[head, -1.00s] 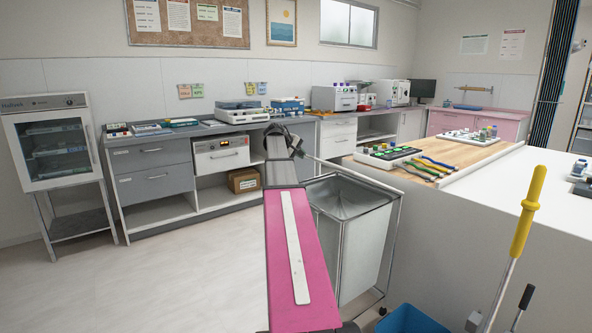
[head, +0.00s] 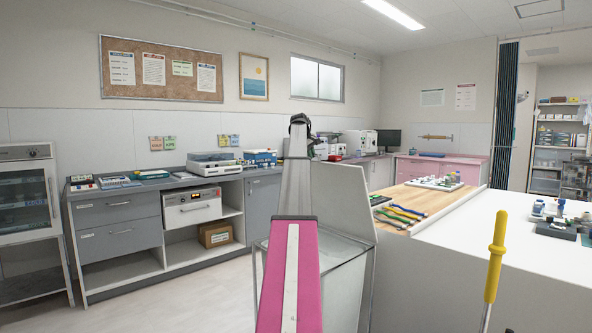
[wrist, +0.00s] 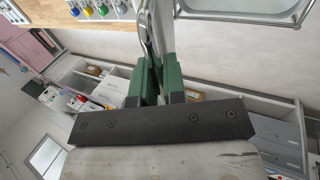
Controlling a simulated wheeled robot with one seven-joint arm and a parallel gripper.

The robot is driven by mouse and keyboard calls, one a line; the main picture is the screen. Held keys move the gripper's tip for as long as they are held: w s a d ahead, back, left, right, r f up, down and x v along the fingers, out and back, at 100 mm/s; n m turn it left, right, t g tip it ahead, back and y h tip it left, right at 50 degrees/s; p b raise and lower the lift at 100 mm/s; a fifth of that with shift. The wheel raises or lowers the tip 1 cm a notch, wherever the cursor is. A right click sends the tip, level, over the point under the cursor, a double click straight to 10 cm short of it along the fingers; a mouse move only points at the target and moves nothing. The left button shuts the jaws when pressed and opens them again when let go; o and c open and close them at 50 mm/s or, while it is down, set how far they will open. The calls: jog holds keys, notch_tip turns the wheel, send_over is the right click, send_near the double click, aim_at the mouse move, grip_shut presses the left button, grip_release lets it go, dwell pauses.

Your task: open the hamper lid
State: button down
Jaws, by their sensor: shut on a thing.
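The hamper (head: 340,292) is a pale bag in a thin metal frame, standing just beyond my pink arm in the head view. Its light grey lid (head: 345,200) is raised and stands steeply, close to upright, above the hamper's rim. A corner of the hamper's metal frame (wrist: 290,14) shows at the top right. My arm hides the hamper's left part.
A white counter (head: 480,250) with a wooden top section stands close on the right. A yellow-handled pole (head: 496,258) rises in front of it. Grey cabinets (head: 120,235) line the back wall. The floor at left is open.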

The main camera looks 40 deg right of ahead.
jog(key=w+d+r, duration=0.1)
jog(key=d+r, duration=0.2)
jog(key=d, duration=1.5)
jog(key=shift+w, duration=0.25)
jog(key=shift+r, duration=0.1)
jog(key=c, duration=1.2)
grip_release()
jog(key=v, duration=1)
jog(key=shift+a+r, duration=0.2)
jog(key=shift+r, duration=0.15)
